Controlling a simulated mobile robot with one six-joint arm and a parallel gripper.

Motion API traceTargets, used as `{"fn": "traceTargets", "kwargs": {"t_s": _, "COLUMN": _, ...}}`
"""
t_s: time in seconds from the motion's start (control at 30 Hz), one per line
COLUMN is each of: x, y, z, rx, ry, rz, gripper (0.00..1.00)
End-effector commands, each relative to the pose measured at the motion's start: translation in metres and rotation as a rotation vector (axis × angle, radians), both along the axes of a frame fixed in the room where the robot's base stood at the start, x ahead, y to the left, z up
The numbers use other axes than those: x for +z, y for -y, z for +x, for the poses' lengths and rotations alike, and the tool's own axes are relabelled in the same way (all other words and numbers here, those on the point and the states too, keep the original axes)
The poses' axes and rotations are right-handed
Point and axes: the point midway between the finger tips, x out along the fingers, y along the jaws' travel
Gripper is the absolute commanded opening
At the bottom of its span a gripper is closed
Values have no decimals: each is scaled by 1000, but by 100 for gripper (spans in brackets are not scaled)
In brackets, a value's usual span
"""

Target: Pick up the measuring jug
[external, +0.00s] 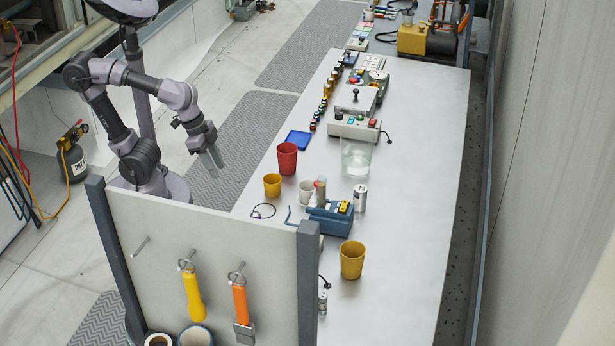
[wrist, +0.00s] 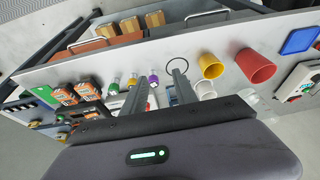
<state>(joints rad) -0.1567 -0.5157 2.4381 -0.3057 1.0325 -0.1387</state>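The measuring jug (external: 356,158) looks like a clear, see-through vessel standing upright on the long white table, right of the red cup. In the wrist view a pale clear shape at the right may be part of it, but I cannot tell. My gripper (external: 216,160) is held in the air left of the table, its fingers pointing down, well away from the jug. In the wrist view my gripper (wrist: 161,72) has its two fingers apart with nothing held between them.
A red cup (external: 287,158), a small yellow cup (external: 272,185) and a white mug (external: 306,192) stand left of the jug. A silver can (external: 360,198) and a blue device (external: 331,219) are in front. A control box (external: 354,128) is behind.

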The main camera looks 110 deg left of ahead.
Motion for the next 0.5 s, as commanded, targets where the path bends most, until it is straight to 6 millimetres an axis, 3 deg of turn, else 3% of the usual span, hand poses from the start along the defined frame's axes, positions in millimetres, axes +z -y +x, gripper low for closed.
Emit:
{"fn": "traceTargets", "kwargs": {"t_s": 0.03, "x": 12, "y": -5, "z": 18, "rx": 191, "ry": -73, "rz": -148, "gripper": 34}}
{"fn": "traceTargets", "kwargs": {"t_s": 0.17, "x": 17, "y": -35, "z": 90, "rx": 808, "ry": -221, "rz": -651, "gripper": 34}}
{"fn": "traceTargets", "kwargs": {"t_s": 0.27, "x": 11, "y": -102, "z": 149, "rx": 1290, "ry": -289, "rz": -1072, "gripper": 34}}
{"fn": "traceTargets", "kwargs": {"t_s": 0.3, "x": 5, "y": -136, "z": 166, "rx": 1459, "ry": -299, "rz": -1237, "gripper": 34}}
{"fn": "traceTargets", "kwargs": {"t_s": 0.4, "x": -15, "y": -224, "z": 186, "rx": 1785, "ry": -295, "rz": -1600, "gripper": 34}}
{"fn": "traceTargets", "kwargs": {"t_s": 0.5, "x": -35, "y": -285, "z": 186, "rx": 1964, "ry": -271, "rz": -1847, "gripper": 34}}
